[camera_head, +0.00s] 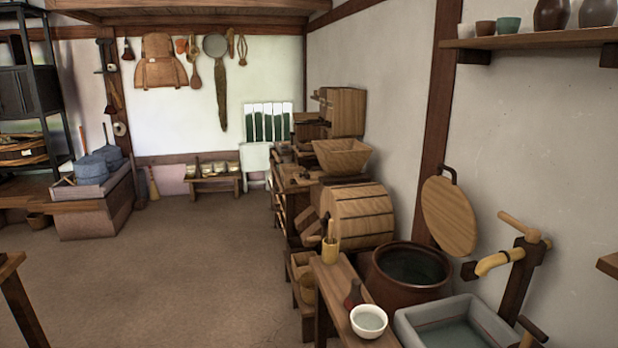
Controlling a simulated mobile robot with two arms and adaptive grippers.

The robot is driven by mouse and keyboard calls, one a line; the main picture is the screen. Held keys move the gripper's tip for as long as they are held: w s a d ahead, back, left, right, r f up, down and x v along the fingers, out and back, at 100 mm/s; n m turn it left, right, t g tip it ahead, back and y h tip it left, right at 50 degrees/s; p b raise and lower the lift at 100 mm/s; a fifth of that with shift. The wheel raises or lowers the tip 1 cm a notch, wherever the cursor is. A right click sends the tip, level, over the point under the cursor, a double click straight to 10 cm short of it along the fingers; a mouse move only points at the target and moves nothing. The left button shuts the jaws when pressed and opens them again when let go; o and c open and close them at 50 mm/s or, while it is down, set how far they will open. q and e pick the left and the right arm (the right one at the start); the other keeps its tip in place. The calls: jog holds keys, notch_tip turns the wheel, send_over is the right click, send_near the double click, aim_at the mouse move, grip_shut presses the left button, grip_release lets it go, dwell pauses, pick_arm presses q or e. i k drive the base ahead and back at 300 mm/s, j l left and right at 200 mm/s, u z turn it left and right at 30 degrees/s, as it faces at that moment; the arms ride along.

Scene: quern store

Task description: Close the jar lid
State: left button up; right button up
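A large brown jar (385,290) stands against the right wall, behind the bench and beside the stone basin. Its mouth is open and dark inside. A round wooden lid (449,217) with a dark handle at its top stands upright above the jar's right rear side, near the wall. I cannot tell whether the lid is hinged to the jar or leans on the wall. Neither of my grippers shows in the head view.
A bench (341,285) with a white bowl (368,321) and a utensil cup (330,250) stands in front of the jar. A grey basin (412,333) and bamboo spout (497,262) are at right. The brown floor (190,275) is clear.

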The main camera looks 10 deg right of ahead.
aim_at(449, 216)
jog(key=z, duration=0.7)
jog(key=i+j+z, duration=0.15)
jog(key=j+z, duration=0.65)
jog(key=j, duration=0.25)
jog(key=j+z, duration=0.4)
jog(key=j, duration=0.15)
jog(key=i, duration=0.05)
